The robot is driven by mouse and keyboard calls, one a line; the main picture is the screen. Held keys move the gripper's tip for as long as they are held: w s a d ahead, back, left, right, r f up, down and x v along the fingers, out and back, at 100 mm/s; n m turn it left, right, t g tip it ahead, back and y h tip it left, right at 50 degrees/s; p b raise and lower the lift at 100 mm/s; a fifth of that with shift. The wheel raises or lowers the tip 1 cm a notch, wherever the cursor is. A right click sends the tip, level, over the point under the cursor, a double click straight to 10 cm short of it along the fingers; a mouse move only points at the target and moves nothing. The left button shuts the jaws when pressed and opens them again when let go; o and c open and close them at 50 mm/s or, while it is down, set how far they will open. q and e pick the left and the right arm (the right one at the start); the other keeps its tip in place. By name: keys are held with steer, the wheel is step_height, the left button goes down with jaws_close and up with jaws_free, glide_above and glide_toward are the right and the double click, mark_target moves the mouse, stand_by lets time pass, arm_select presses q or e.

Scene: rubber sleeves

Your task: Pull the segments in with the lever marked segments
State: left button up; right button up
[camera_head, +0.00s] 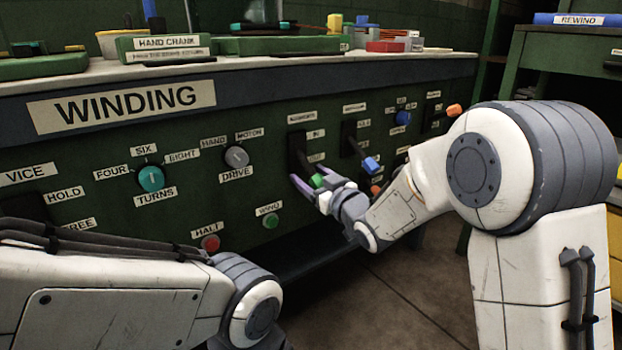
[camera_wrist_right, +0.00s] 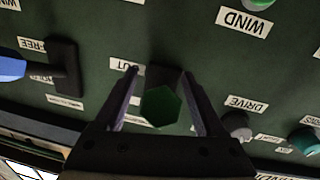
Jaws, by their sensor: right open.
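The segments lever has a green knob (camera_head: 316,181) on a dark arm. It comes out of a dark slot below a small plate (camera_head: 301,117) that seems to read SEGMENTS. The lever slants down, its knob near the lower, OUT end of the slot. My right gripper (camera_head: 306,190) is open at the knob. In the right wrist view the green knob (camera_wrist_right: 160,106) sits between the two spread fingers of the gripper (camera_wrist_right: 161,88), with gaps at both sides. The OUT plate (camera_wrist_right: 124,65) shows beside one fingertip. My left gripper is out of view; only its arm shows.
A blue-knobbed lever (camera_head: 371,164) stands close to the right of the gripper. An orange knob (camera_head: 376,190) is partly behind my right arm. The green WIND button (camera_head: 270,220), red HALT button (camera_head: 211,242) and grey DRIVE knob (camera_head: 236,157) lie to the left.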

jaws_close()
stand_by(1.4)
